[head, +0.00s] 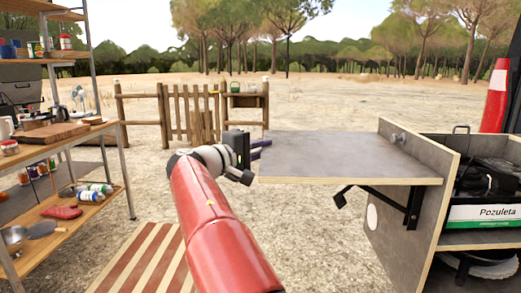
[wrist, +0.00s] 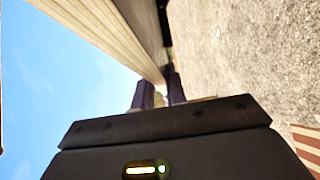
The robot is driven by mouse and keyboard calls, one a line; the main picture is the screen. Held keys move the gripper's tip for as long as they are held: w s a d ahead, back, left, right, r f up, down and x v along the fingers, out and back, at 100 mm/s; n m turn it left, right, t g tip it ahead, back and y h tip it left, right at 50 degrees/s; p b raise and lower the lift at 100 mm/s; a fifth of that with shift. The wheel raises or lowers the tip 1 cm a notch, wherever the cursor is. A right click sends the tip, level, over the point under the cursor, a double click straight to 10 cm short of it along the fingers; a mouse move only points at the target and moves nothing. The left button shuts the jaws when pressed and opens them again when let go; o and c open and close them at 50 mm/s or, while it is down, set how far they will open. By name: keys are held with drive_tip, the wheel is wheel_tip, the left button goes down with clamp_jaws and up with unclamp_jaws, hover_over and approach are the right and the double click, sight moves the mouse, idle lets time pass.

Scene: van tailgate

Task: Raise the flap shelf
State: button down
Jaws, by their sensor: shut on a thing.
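The flap shelf (head: 350,157) is a grey board with a pale wood edge. It stands out about level from the left side of the grey cabinet (head: 407,190). A black folding bracket (head: 412,205) shows under its right part. My gripper (head: 261,149) is at the shelf's left end and is shut on it. In the wrist view my gripper (wrist: 160,95) has its two dark fingers on either side of the corner of the flap shelf (wrist: 112,32). The exact contact is partly hidden by the fingers.
A metal rack (head: 130,205) with several goods stands at the left. A striped mat (head: 140,260) lies on the ground in front. A wooden fence (head: 190,113) is behind. A red and white cone (head: 495,95) stands at the right. The shelf top is bare.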

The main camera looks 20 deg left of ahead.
drive_tip(key=c, duration=1.7)
unclamp_jaws()
drive_tip(key=shift+d, duration=0.1)
drive_tip(key=v, duration=0.7)
drive_tip(key=shift+s+b, duration=0.35)
drive_tip(key=shift+b, duration=0.1)
